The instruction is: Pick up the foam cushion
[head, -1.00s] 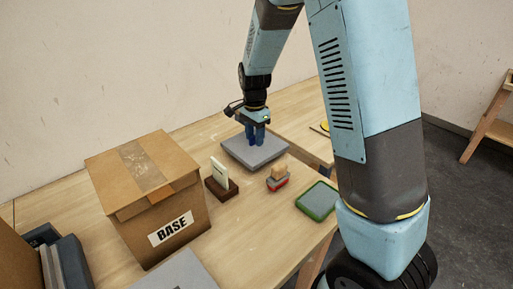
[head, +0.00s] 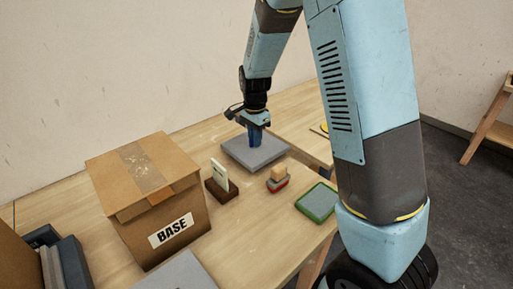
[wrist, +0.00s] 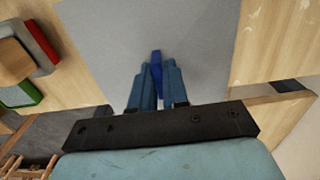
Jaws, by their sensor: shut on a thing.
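The foam cushion (head: 270,154) appears to be the flat grey slab lying on the wooden table towards the back. It fills much of the wrist view (wrist: 195,50). A bright blue upright piece (wrist: 156,65) stands at its middle, seemingly a grip on the cushion. My gripper (head: 256,138) points down over the middle of the slab. Its blue fingers are shut on this upright piece, which shows between them in the wrist view (wrist: 157,85). The slab looks flat on the table.
A cardboard box marked BASE (head: 150,195) stands at the left. In front of the slab are a dark wooden holder with a white card (head: 222,186), a red-and-grey block with a wooden top (head: 277,178), and a green-rimmed grey pad (head: 317,202). The table's right edge is near.

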